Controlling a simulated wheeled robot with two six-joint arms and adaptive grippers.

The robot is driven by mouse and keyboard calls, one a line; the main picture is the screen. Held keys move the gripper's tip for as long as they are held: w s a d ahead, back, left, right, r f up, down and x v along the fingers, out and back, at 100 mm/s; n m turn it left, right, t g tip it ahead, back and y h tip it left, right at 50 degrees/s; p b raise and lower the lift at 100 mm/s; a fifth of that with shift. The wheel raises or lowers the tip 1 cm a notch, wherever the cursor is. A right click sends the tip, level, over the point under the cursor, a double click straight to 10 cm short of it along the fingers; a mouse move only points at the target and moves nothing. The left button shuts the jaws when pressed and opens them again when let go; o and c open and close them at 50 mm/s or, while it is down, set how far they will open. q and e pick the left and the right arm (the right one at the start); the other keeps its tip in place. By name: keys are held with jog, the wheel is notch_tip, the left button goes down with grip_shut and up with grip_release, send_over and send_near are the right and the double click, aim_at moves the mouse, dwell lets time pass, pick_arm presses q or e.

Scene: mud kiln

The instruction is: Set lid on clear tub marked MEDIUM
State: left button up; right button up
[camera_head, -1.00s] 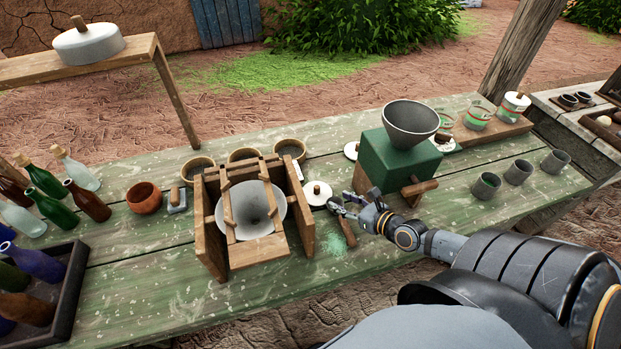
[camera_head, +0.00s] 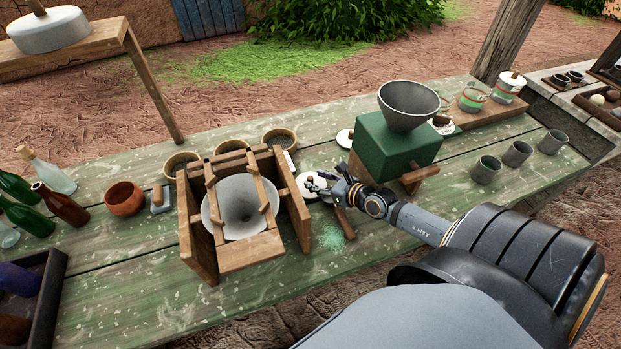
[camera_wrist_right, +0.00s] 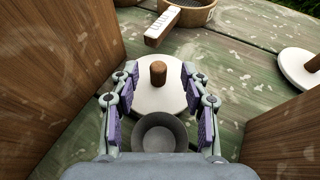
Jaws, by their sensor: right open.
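A round white lid (camera_head: 309,190) with a wooden knob lies on the green table between the wooden funnel stand and the green box. My right gripper (camera_head: 318,181) is open at this lid. In the right wrist view the lid (camera_wrist_right: 158,96) and its brown knob show between and just beyond the spread fingers (camera_wrist_right: 160,105); they are not closed on it. Clear tubs with green contents (camera_head: 472,98) stand on a wooden board at the back right; one (camera_head: 508,86) has a lid. Their labels are too small to read, so I cannot tell which is MEDIUM. My left gripper is out of view.
The wooden stand (camera_head: 200,235) with a funnel is left of my gripper; the green box (camera_head: 393,150) with a hopper is right. A grey round cup-like thing (camera_wrist_right: 160,133) is below my fingers. Grey cups (camera_head: 517,153) stand right.

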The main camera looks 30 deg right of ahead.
jog(key=x, duration=0.1)
jog(key=b+x, duration=0.1)
jog(key=x, duration=0.1)
jog(key=shift+a+f, duration=0.1)
jog(key=shift+f, duration=0.25)
jog(key=shift+w, duration=0.4)
jog(key=shift+s, duration=0.15)
jog(key=shift+c, duration=0.6)
grip_shut()
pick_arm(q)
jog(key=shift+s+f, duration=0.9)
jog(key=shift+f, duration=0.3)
pick_arm(e)
notch_tip(320, 180, up, 18)
jog(key=p, duration=1.4)
jog(key=b, duration=0.5)
send_over(310, 178)
notch_tip(310, 178, down, 4)
pick_arm(q)
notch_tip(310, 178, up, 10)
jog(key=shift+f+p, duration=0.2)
jog(key=shift+p, duration=0.1)
pick_arm(e)
jog(key=shift+r, duration=0.15)
